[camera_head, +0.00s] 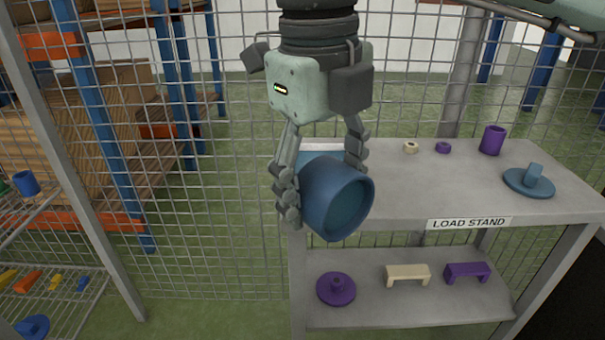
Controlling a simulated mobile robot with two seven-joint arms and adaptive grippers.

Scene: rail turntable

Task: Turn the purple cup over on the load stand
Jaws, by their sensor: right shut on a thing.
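My right gripper (321,175) comes down from the top middle and is shut on a blue cup (318,196). The blue cup is tilted on its side, its open mouth facing toward me and to the lower right. It is held at the left front of the load stand (440,190), in front of the top's edge in the picture. The purple cup (492,140) stands at the back right of the stand's top, apart from the gripper. It is too small to tell surely which end is up. My left gripper is not in view.
On the top are a cream ring (410,147), a purple ring (443,147) and a blue knobbed disc (528,183). The lower shelf holds a purple disc (336,289) and two bridge pieces, cream (407,271) and purple (467,270). A mesh fence stands behind. The top's middle is clear.

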